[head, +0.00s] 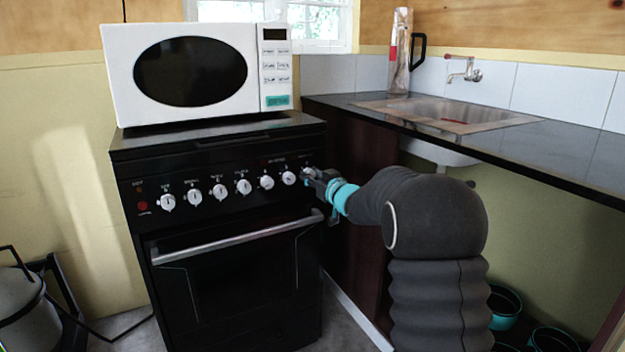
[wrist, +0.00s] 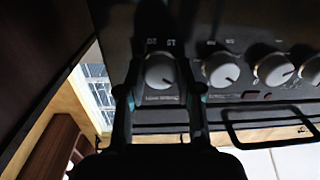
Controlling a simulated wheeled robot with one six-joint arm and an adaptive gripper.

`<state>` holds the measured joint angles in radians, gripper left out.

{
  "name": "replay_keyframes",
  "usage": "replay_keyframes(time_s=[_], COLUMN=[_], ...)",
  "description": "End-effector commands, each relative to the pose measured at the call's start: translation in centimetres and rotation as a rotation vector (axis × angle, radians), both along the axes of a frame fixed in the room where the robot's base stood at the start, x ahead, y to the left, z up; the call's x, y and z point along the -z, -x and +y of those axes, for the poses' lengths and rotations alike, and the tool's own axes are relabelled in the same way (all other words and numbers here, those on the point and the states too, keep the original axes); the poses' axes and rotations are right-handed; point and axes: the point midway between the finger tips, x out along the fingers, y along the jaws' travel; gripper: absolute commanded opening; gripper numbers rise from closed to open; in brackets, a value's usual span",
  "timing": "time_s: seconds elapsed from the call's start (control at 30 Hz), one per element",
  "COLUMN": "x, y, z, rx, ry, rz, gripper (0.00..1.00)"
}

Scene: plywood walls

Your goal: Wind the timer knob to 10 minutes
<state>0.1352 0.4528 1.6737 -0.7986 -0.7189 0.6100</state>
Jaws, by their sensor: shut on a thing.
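The timer knob (wrist: 160,72) is a round pale grey dial at the right end of the black stove's control panel (head: 228,183). In the wrist view my gripper (wrist: 162,80) has one finger on each side of it, shut on it. In the head view my gripper (head: 311,176) reaches the panel's right end from the right and largely hides this knob.
Several other white knobs (head: 218,192) line the panel to the left. The oven door handle (head: 240,236) runs below. A white microwave (head: 195,72) stands on the stove. A dark counter with a sink (head: 450,110) is on the right, above my arm.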

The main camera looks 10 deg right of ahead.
Motion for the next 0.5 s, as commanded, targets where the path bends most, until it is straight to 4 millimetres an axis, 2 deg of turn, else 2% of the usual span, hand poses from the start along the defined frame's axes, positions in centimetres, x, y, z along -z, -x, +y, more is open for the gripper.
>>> replay_keyframes(time_s=[0.5], x=[0.04], y=[0.01], z=[0.06], rx=[0.000], ry=[0.335], rz=[-0.113], gripper=[0.00])
